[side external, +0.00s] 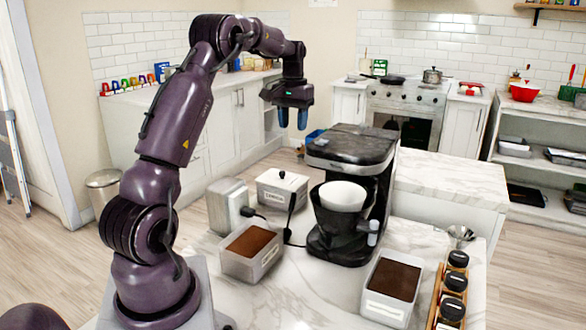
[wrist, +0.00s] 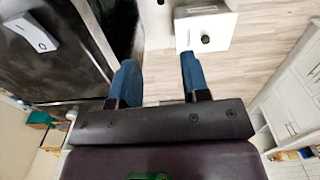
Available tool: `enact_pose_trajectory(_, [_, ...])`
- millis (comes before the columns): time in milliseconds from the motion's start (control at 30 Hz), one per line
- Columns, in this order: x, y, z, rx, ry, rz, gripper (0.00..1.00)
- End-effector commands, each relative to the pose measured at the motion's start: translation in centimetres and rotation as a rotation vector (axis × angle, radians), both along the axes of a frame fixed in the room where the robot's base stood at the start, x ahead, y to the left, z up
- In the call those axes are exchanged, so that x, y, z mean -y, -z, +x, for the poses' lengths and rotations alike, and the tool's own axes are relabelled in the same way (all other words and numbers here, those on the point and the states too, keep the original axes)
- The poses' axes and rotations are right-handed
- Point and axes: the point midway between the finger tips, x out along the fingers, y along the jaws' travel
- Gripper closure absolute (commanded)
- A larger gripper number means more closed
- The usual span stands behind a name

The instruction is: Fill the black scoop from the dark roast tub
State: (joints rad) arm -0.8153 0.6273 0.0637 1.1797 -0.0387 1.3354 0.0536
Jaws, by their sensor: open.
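Two open tubs of brown grounds stand on the marble counter in the side view: a left tub (side external: 264,266) and a right tub (side external: 382,309) with darker contents. Their labels are too small to read, so I cannot tell which is dark roast. A thin upright black handle (side external: 291,206), apparently the black scoop's, stands between the left tub and the coffee machine; its lower end is unclear.
The black coffee machine (side external: 350,147) with a white filter basket (side external: 343,195) stands mid-counter. A lidded white box (side external: 277,194), a metal canister (side external: 228,207) and a wooden rack of jars (side external: 437,302) stand around it. The air around my gripper is clear.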

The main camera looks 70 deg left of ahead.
Motion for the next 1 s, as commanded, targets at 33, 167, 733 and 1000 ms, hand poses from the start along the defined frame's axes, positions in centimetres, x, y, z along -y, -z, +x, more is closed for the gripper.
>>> enact_pose_trajectory(33, [0.1, 2.2, -0.1, -0.007, -0.001, -0.009, 0.57])
enact_pose_trajectory(167, [0.1, 7.6, -0.1, -0.007, -0.001, -0.009, 0.57])
enact_pose_trajectory(733, [0.0, 16.6, 0.0, -0.003, 0.0, -0.003, 0.57])
enact_pose_trajectory(1000, [0.0, 19.9, 0.0, -0.001, 0.001, -0.001, 0.57])
